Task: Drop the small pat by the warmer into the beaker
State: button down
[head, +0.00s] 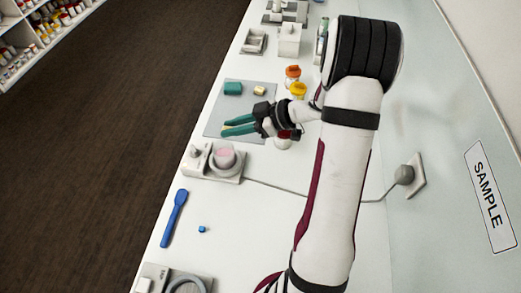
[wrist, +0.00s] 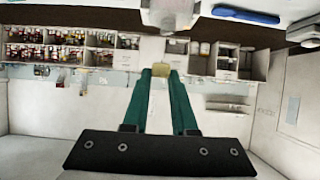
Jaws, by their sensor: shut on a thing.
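My gripper (head: 228,129), with teal fingers, is shut on a small pale yellow pat. The pat (wrist: 160,70) shows between the fingertips in the wrist view; in the head view only a sliver shows. The gripper is above the front part of a grey mat, just behind the warmer, and points left. The warmer (head: 196,160) is a pale unit with a knob. On its round plate stands what looks like the beaker (head: 226,155), with pinkish contents. The gripper and the pat are apart from the beaker.
The grey mat (head: 213,112) bears a teal block (head: 232,88) and a yellowish block (head: 260,91). Jars with orange (head: 292,72) and yellow (head: 298,89) lids stand to the right. A blue spatula (head: 174,218) and small blue cube (head: 202,229) lie nearer. A cable crosses the counter.

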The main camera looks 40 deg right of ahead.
jog(key=shift+w+a+f, duration=0.1)
jog(key=shift+w+f, duration=0.1)
jog(key=shift+f, duration=0.1)
notch_tip(320, 180, down, 5)
jog(key=shift+f, duration=0.1)
jog(key=c, duration=0.6)
grip_release()
jog(key=shift+c, duration=0.2)
jog(key=shift+s, duration=0.1)
jog(key=v, duration=1.5)
jog(key=shift+s+d, duration=0.2)
jog(key=shift+d, duration=0.05)
